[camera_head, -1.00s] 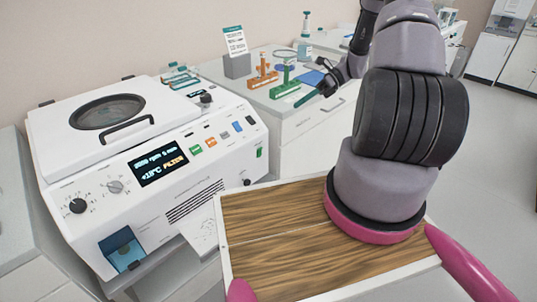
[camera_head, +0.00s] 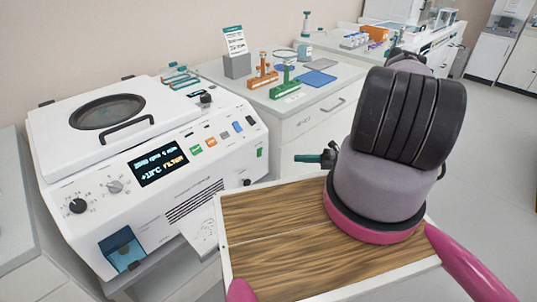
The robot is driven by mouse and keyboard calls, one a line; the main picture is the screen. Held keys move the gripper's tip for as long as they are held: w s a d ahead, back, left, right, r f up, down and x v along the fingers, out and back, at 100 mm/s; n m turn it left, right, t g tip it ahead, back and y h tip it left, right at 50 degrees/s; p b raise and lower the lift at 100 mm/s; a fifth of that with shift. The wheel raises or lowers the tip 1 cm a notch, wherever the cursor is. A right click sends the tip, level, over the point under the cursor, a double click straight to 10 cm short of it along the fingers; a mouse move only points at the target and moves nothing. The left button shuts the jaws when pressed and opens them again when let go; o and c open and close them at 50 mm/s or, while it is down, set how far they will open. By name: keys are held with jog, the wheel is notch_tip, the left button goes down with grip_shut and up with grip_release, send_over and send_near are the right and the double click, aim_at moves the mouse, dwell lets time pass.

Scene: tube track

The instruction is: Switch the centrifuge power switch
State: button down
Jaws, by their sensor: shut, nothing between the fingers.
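The white centrifuge (camera_head: 215,185) stands at the left, its lid (camera_head: 105,112) closed and its display lit. A small green switch (camera_head: 260,152) sits on the right end of its front; which of its two positions it is in is too small to tell. My gripper (camera_head: 301,158) has teal fingertips pointing left towards that switch. It is shut and empty, a short way to the right of the switch, with a gap between them. My wrist is partly hidden behind the arm.
My wooden-topped tray (camera_head: 270,235) is in front of the centrifuge. A counter (camera_head: 230,72) behind holds orange and green racks, a sign stand and a bottle. Colored buttons and knobs share the centrifuge panel. Floor at the right is clear.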

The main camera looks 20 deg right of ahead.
jog(key=shift+s+f+m, duration=0.15)
jog(key=shift+f+m, duration=0.15)
jog(key=shift+f, duration=0.15)
jog(key=shift+a, duration=0.1)
send_near(260, 153)
jog(key=s+a, duration=0.3)
jog(key=a, duration=0.2)
jog(key=shift+w+a+r, duration=0.25)
jog(key=shift+w+a, duration=0.05)
jog(key=shift+w, duration=0.3)
jog(key=shift+w+a+r, duration=0.2)
jog(key=shift+w+a, duration=0.1)
jog(key=shift+w, duration=0.3)
jog(key=shift+w+a+r, duration=0.25)
jog(key=shift+w+a, duration=0.05)
jog(key=shift+w, duration=0.3)
